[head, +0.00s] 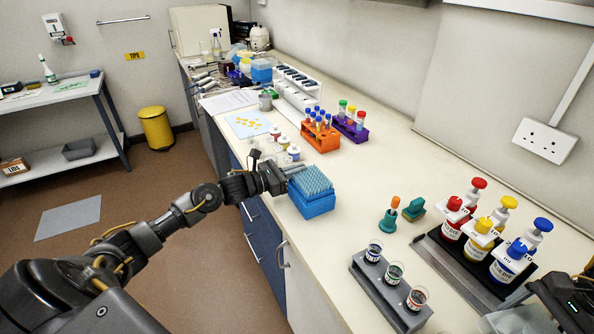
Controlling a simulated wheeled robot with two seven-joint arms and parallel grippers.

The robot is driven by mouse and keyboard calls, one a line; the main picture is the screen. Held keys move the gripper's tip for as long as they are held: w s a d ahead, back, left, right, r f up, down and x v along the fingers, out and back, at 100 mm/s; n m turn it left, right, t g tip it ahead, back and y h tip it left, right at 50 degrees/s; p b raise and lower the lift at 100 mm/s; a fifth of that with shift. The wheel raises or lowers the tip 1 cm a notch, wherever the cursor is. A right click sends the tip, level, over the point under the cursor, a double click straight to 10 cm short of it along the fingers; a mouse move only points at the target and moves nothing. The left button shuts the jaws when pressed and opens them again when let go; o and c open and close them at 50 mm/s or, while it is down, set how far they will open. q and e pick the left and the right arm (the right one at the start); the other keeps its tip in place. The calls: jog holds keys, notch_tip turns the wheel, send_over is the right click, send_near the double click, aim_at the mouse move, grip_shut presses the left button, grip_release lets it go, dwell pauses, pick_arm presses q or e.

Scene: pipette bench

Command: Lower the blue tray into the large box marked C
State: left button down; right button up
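The blue tray (314,207) is a blue rack filled with teal pipette tips. It appears upright at the front part of the bench, left of centre. My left gripper (284,177) reaches it from the left and meets its left side near the top. Its fingertips are largely hidden at the tray, so I cannot tell whether they are closed on it. I also cannot tell whether the tray rests on the bench or hangs just above it. A dark part of my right arm shows at the lower right corner; its fingers are not clear. No box marked C is visible.
Orange (321,137) and purple (350,129) tube racks stand behind the tray. A grey holder with small jars (391,285) and dye pump bottles (480,232) stand to the right. A yellow bin (157,128) is on the floor.

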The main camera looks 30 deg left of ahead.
pick_arm(q)
jog(key=shift+s, duration=0.1)
pick_arm(e)
jog(key=shift+s+f, duration=0.1)
jog(key=shift+f, duration=0.05)
pick_arm(q)
jog(key=c, duration=1.6)
grip_release()
jog(key=shift+o, duration=0.2)
jog(key=shift+f, duration=0.1)
pick_arm(e)
jog(key=shift+f, duration=0.1)
